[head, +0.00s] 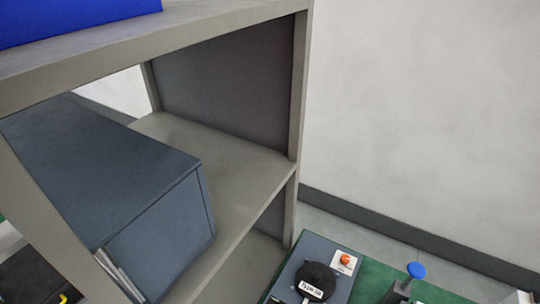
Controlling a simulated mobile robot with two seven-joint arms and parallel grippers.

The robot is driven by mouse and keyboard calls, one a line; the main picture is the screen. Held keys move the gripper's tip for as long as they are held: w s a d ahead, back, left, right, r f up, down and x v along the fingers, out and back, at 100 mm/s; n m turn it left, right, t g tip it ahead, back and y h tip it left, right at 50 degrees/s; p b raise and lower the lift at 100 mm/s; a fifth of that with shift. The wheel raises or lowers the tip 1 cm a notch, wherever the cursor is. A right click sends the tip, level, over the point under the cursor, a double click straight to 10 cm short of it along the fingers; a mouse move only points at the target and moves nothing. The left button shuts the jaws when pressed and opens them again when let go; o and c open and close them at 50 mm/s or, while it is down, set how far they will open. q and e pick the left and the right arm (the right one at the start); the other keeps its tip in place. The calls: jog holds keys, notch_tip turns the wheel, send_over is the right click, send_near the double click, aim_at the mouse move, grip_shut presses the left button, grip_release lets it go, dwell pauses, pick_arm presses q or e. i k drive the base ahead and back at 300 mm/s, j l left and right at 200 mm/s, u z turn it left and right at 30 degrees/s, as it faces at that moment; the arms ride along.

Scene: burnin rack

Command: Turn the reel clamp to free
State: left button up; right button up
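At the bottom right, a dark blue-grey panel (285,284) on a green surface carries a black round knob-like part (316,274) with a small white label. The label's text is too small to read surely. Beside it is an orange-red button (345,259) on a white plate. Further right, a blue-topped lever or knob (415,270) stands upright on a dark base. I cannot tell which of these, if any, is the reel clamp. Neither of my grippers can be made out in the head view.
A grey shelf rack (299,110) fills the left and middle. A large blue-grey box (165,245) sits on its middle shelf, with bare shelf to the right. A bright blue item (75,18) is on top. A plain wall (420,110) stands behind at right.

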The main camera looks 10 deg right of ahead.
aim_at(345, 259)
jog(key=i+l+u, duration=0.3)
jog(key=l+u, duration=0.2)
jog(key=u, duration=0.15)
jog(key=i+l+u, duration=0.15)
jog(key=l+u, duration=1.1)
jog(key=k+l+u, duration=0.15)
jog(key=l+u, duration=0.5)
jog(key=k+l+u, duration=0.25)
jog(key=l+u, duration=0.4)
jog(key=k+l+u, duration=0.35)
jog(key=u, duration=0.3)
jog(key=k+l+u, duration=0.15)
jog(key=k+u, duration=0.3)
jog(key=u, duration=0.15)
jog(key=k+u, duration=0.45)
jog(key=u, duration=0.2)
